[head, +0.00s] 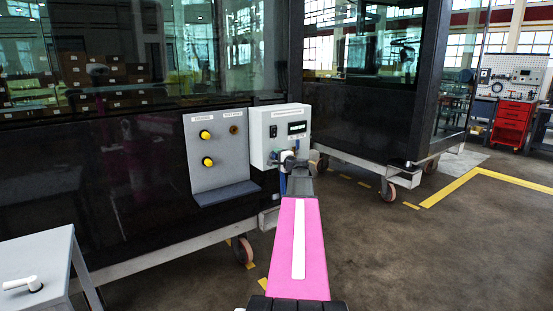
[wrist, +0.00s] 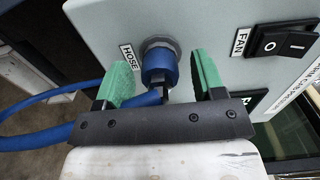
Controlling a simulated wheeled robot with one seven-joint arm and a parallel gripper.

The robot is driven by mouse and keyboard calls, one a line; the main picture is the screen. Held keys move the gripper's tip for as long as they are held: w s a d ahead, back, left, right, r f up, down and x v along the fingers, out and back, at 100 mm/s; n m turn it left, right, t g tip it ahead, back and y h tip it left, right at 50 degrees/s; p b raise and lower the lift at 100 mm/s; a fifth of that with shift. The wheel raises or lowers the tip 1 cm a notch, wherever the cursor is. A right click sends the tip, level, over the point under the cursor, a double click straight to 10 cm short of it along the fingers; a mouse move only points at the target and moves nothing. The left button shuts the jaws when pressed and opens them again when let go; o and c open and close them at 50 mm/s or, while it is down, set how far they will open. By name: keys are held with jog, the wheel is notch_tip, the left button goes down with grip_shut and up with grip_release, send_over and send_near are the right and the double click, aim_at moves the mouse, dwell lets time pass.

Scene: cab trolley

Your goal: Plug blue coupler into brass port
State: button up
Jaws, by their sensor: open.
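The blue coupler (wrist: 158,68) sits on a grey round fitting beside the HOSE label in the wrist view. A blue hose (wrist: 40,97) bends away from it to the left. My gripper (wrist: 163,75) is open, with one green finger pad on each side of the coupler and visible gaps between. In the head view, my gripper (head: 301,160) is in front of the lower part of the grey control box (head: 262,135); the coupler is mostly hidden there. The brass port (head: 233,129) is a small brownish ring high on the grey panel (head: 213,165), left of the box.
Two yellow knobs (head: 206,147) stick out of the panel, left of the port, above a dark ledge (head: 227,193). A FAN switch (wrist: 285,42) is right of the coupler. A grey stand with a white handle (head: 24,284) is at lower left. Open floor lies right.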

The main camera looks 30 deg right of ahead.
dwell(0.4)
grip_shut()
jog(key=shift+s+d, duration=0.2)
jog(key=shift+s, duration=2.75)
jog(key=shift+a, duration=0.1)
